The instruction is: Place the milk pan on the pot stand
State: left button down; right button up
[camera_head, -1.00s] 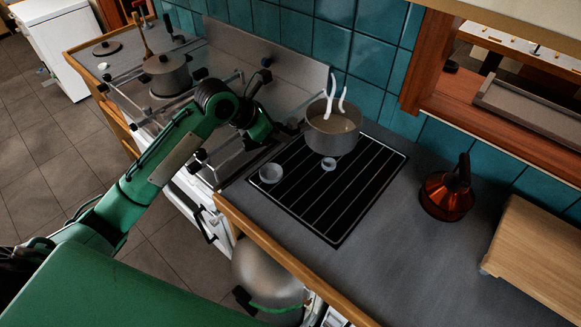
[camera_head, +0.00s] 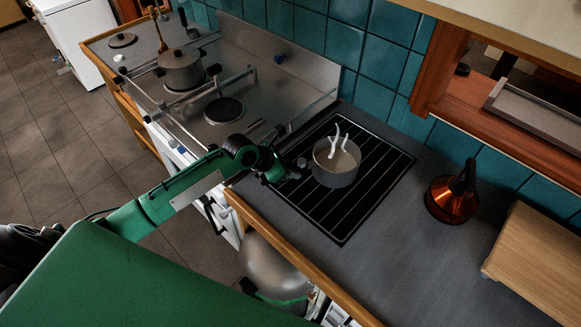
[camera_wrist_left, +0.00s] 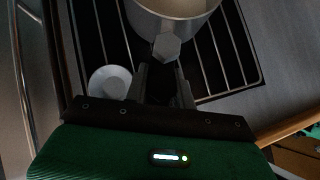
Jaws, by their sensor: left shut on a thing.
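The milk pan (camera_head: 336,172) is a grey round pan with two white curved utensils standing in it. It is over the black slatted pot stand (camera_head: 345,226) on the counter, towards the stand's back half. I cannot tell whether its base touches the slats. My left gripper (camera_head: 297,168) is at the pan's left side. In the left wrist view, the gripper's fingers (camera_wrist_left: 164,84) are shut on the pan's short handle (camera_wrist_left: 167,46), with the pan's wall (camera_wrist_left: 165,20) just beyond. My right gripper is not in view.
A copper kettle (camera_head: 453,198) and a wooden board (camera_head: 540,262) are to the right. The stove (camera_head: 250,75) with a lidded pot (camera_head: 182,70) is left. The counter's front right is clear.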

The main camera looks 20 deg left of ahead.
pick_arm(q)
jog(key=shift+r, duration=0.1)
jog(key=c, duration=1.6)
grip_release()
jog(key=shift+f, duration=0.2)
jog(key=o, duration=0.4)
jog(key=shift+o, duration=0.2)
jog(key=shift+s+a+r, duration=0.1)
jog(key=shift+r, duration=0.15)
jog(key=b+v, duration=0.2)
jog(key=v, duration=0.8)
jog(key=shift+s+a+r+b, duration=0.1)
jog(key=shift+s+r+b, duration=0.05)
jog(key=shift+b, duration=0.15)
jog(key=shift+s+a+r, duration=0.25)
jog(key=shift+s+r, duration=0.05)
jog(key=shift+r, duration=0.2)
